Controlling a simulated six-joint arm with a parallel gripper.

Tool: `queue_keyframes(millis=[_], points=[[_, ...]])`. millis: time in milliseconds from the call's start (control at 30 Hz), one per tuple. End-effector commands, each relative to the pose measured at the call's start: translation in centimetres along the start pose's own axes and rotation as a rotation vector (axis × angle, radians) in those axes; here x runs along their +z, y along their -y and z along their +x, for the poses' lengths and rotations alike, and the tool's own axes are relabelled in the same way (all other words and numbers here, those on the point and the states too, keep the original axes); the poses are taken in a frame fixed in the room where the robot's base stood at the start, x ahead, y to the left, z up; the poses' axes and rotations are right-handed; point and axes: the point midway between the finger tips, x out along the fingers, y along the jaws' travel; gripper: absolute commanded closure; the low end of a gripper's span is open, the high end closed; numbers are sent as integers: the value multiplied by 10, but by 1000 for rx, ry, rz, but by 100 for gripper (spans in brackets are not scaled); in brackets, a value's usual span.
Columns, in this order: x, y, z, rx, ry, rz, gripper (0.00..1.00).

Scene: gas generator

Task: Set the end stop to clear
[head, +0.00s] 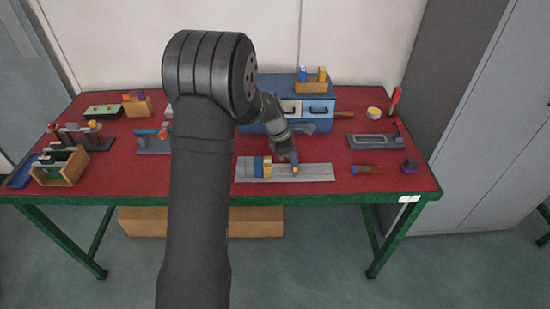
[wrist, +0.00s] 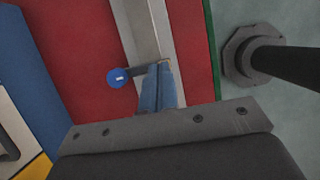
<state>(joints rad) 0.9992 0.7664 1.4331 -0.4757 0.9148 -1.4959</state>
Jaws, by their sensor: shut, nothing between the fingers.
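A long grey rail (head: 318,172) lies on the red table. A blue and yellow block (head: 262,167) sits on its left part. A small yellow piece (head: 295,170) shows near its middle, right below my gripper (head: 294,158). In the wrist view the rail (wrist: 138,25) runs up the picture, and a round blue knob (wrist: 120,76) on a short grey arm sticks out at its left side. My blue-grey fingers (wrist: 163,84) are shut and empty, close beside that arm. Whether they touch it I cannot tell. I cannot tell for sure which part is the end stop.
Behind the rail stands a blue drawer cabinet (head: 318,114) with a small wooden holder on top. Wooden boxes and other fixtures fill the left. My arm hides part of the table.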

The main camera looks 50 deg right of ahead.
Motion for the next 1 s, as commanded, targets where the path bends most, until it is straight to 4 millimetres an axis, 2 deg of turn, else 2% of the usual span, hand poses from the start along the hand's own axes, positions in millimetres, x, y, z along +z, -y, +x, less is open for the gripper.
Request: queue_keyframes(millis=[100, 433, 567, 667, 800, 1000], points=[[11, 0, 5, 0, 0, 1, 100], [12, 0, 5, 0, 0, -1, 100], [8, 0, 4, 0, 0, -2, 100], [-3, 0, -1, 0, 0, -3, 100], [-30, 0, -12, 1, 0, -6, 100], [-25, -1, -62, 5, 0, 0, 100]])
